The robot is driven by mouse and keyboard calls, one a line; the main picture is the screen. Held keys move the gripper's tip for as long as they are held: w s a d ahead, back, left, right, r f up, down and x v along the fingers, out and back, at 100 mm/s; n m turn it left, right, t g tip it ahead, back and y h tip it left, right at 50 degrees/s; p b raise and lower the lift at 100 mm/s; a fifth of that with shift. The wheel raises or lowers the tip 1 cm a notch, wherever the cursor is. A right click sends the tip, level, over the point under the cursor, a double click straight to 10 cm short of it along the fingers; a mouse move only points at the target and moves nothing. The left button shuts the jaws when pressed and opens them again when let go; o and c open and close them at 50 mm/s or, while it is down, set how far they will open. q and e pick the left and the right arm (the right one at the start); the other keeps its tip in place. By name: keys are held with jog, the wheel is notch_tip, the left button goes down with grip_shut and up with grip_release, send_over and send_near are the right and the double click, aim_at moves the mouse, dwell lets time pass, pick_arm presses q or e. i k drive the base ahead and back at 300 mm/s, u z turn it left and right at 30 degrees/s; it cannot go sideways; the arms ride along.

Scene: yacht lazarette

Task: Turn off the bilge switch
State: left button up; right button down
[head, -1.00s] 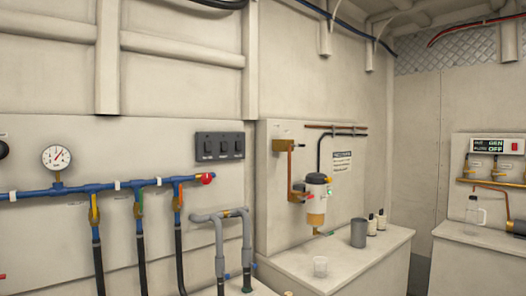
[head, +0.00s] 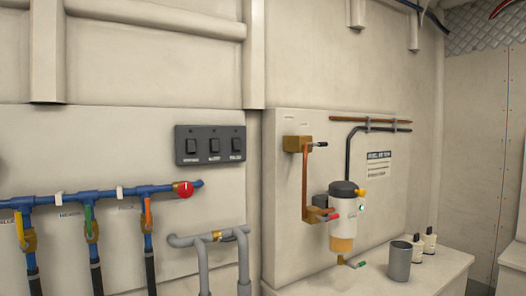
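A dark grey switch panel (head: 210,145) is mounted on the cream wall, left of the vertical rib. It carries three black rocker switches in a row: a left rocker (head: 191,146), a middle rocker (head: 214,145) and a right rocker (head: 235,144). A small label sits under each, too blurred to read surely, so I cannot tell which is the bilge switch. The rocker positions are also unclear. Neither of my grippers shows in the head view.
Below the panel runs a blue pipe (head: 100,196) with coloured valve levers and a red knob (head: 185,189). Grey bent pipes (head: 208,238) stand beneath. To the right are a filter unit (head: 343,215) and a grey cup (head: 400,261) on a white counter.

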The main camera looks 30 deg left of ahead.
aim_at(237, 142)
jog(key=u, duration=0.7)
jog(key=i, duration=1)
jog(key=u, duration=0.95)
